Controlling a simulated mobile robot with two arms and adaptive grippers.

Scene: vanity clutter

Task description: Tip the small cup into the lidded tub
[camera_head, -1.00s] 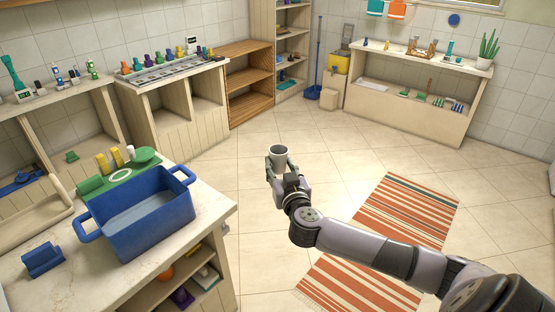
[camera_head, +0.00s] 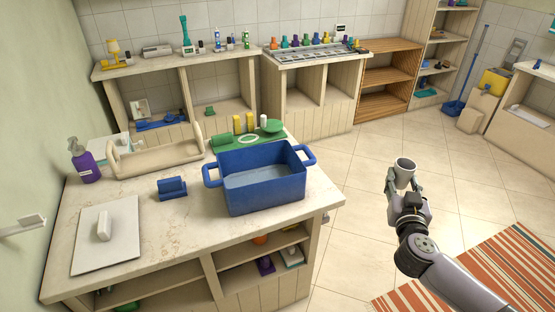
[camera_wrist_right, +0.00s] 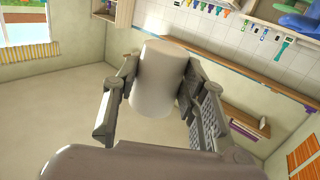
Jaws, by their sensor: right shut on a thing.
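A small white cup (camera_head: 405,169) is held upright by my right gripper (camera_head: 402,187), over open floor to the right of the counter. In the right wrist view the cup (camera_wrist_right: 158,78) sits between the two fingers, which are closed on its sides. Its inside is too small to make out. A blue tub (camera_head: 265,190) with two side handles stands open on the counter, with a pale blue-grey surface inside. A flat pale slab with a raised handle (camera_head: 105,235), like a lid, lies on the counter at the left, apart from the tub. My left gripper is not in view.
A green tray (camera_head: 222,142) with yellow and white items is behind the tub. A small blue holder (camera_head: 172,188), a beige tray (camera_head: 155,160) and a purple pump bottle (camera_head: 84,162) stand left of it. Floor between my right gripper and the counter (camera_head: 325,197) is clear.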

